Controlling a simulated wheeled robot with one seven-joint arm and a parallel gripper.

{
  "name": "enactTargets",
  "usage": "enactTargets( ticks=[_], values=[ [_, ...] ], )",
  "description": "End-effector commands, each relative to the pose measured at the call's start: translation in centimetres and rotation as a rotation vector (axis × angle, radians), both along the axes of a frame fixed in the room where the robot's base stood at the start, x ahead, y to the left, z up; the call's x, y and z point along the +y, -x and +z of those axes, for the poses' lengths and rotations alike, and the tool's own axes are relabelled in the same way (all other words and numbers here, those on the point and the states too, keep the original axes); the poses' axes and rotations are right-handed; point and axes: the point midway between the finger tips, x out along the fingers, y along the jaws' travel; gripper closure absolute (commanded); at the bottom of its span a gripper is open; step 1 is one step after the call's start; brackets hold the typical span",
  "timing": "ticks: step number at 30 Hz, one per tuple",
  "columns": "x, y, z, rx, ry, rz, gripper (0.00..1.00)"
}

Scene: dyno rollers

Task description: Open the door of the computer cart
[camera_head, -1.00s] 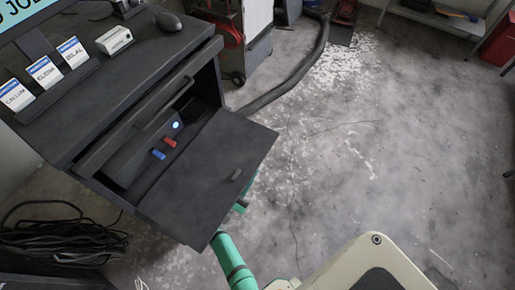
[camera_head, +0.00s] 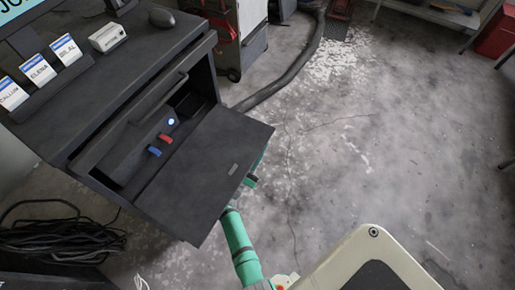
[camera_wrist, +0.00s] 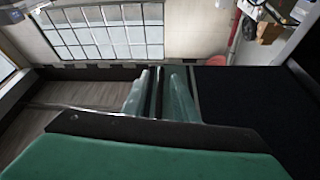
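The dark computer cart (camera_head: 108,88) stands at the left of the head view. Its front door (camera_head: 200,175) is folded down and sticks out from the opening, close to level. A small handle (camera_head: 233,169) shows near its outer edge. My teal arm comes up from below, and the door hides its end in the head view. In the wrist view my gripper (camera_wrist: 160,95) shows two teal fingers, with a dark strip between them. I cannot tell whether they touch it.
A blue plug and a red plug (camera_head: 166,138) sit inside the opening. Name cards (camera_head: 40,69) and a mouse (camera_head: 162,17) are on the cart top. Coiled black cable (camera_head: 60,238) lies at lower left.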

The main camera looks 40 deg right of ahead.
Motion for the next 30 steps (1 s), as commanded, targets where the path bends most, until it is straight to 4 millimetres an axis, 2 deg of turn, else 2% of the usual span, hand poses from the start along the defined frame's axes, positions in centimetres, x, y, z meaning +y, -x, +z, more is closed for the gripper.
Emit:
enactTargets(
  ticks=[1,3,4,30],
  values=[
    [0.02,0.01,-0.01,0.0,0.0,0.0,0.78],
    [0.04,0.0,-0.02,0.0,0.0,0.0,0.95],
    [0.03,0.01,-0.02,0.0,0.0,0.0,1.0],
    [0.13,0.01,-0.08,0.001,-0.001,0.001,1.0]
  ],
)
